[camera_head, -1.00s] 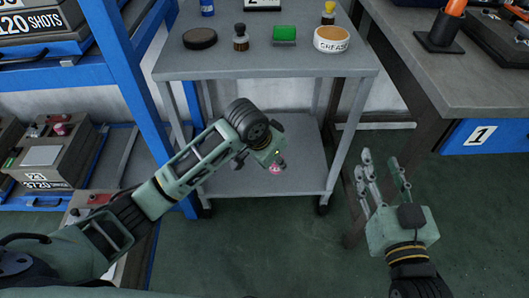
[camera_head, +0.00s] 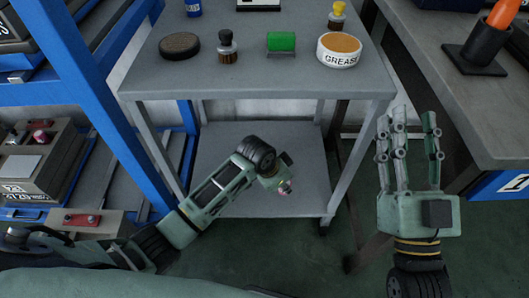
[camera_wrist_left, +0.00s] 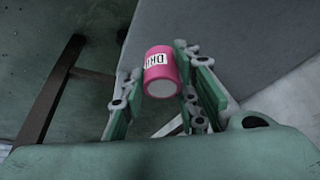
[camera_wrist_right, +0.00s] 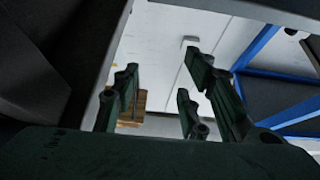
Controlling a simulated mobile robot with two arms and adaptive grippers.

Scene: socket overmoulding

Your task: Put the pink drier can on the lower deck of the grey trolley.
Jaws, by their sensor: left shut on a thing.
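The pink drier can (camera_wrist_left: 158,78) is between the fingers of my left gripper (camera_wrist_left: 160,66), which is shut on it. In the head view the can (camera_head: 285,188) shows small at the end of my left gripper (camera_head: 281,179). It appears over the right part of the grey trolley's lower deck (camera_head: 305,205), under the top deck's level. I cannot tell whether the can touches the deck. The grey trolley (camera_head: 250,82) stands ahead of me. My right gripper (camera_head: 408,120) is open and empty to the right of the trolley.
The top deck holds a dark round pad (camera_head: 180,45), a brown bottle (camera_head: 228,48), a green block (camera_head: 281,42) and a grease tin (camera_head: 339,50). A blue rack (camera_head: 88,82) stands left, a grey bench (camera_head: 470,110) right. The visible lower deck is otherwise clear.

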